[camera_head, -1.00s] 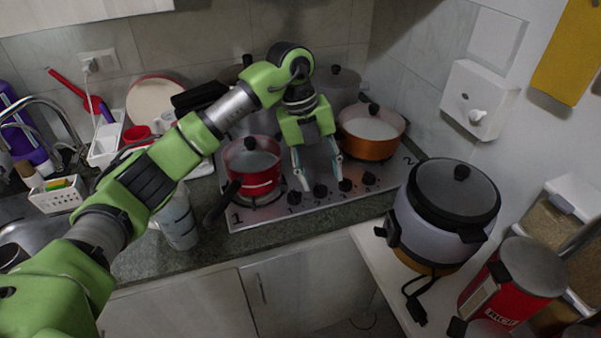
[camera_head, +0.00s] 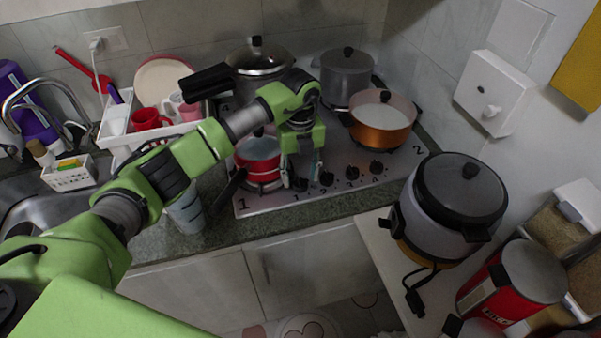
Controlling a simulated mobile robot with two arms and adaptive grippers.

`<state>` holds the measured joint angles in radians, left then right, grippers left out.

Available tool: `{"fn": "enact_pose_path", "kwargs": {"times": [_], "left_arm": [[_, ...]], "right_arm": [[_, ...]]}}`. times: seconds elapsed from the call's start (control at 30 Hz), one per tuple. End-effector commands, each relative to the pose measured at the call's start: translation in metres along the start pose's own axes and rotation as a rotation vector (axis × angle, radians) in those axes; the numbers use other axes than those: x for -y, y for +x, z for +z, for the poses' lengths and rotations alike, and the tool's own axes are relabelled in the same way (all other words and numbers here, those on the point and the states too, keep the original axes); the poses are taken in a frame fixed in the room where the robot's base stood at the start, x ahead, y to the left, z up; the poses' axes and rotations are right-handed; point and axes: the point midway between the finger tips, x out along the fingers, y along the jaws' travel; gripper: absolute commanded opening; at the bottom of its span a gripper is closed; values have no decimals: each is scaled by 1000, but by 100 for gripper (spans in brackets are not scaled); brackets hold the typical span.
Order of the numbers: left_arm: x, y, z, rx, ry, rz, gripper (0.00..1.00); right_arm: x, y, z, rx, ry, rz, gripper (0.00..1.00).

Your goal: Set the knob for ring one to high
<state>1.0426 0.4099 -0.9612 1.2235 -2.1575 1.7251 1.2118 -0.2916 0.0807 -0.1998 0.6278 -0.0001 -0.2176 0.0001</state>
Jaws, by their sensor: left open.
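The stove's front edge carries a row of black knobs with numbers in front. The knob for ring one (camera_head: 300,185) is at the left end of the row. My left gripper (camera_head: 302,174) is open and points down at this knob. One fingertip is just left of the knob and the other is right of it, near the second knob (camera_head: 327,179). I cannot tell whether either fingertip touches a knob. The knob's setting is too small to read. My right gripper is not in view.
A red pot (camera_head: 257,150) stands on the front left ring, close to my left gripper, its handle pointing forward. An orange pot (camera_head: 381,129) stands at the right, and two grey pots stand behind. A rice cooker (camera_head: 440,232) sits right of the stove.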

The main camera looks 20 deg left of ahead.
Motion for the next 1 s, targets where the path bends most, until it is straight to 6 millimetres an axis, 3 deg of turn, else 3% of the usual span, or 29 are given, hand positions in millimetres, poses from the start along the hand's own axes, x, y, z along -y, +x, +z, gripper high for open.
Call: {"fn": "enact_pose_path", "kwargs": {"times": [0.17,0.43,0.6,1.0], "left_arm": [[0,12,-1,0,0,0,43],[0,13,0,0,1,-1,43],[0,13,0,0,1,-1,5],[0,14,0,2,55,-1,5]], "right_arm": [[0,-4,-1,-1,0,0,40],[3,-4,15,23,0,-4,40],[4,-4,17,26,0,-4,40],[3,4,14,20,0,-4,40]]}}
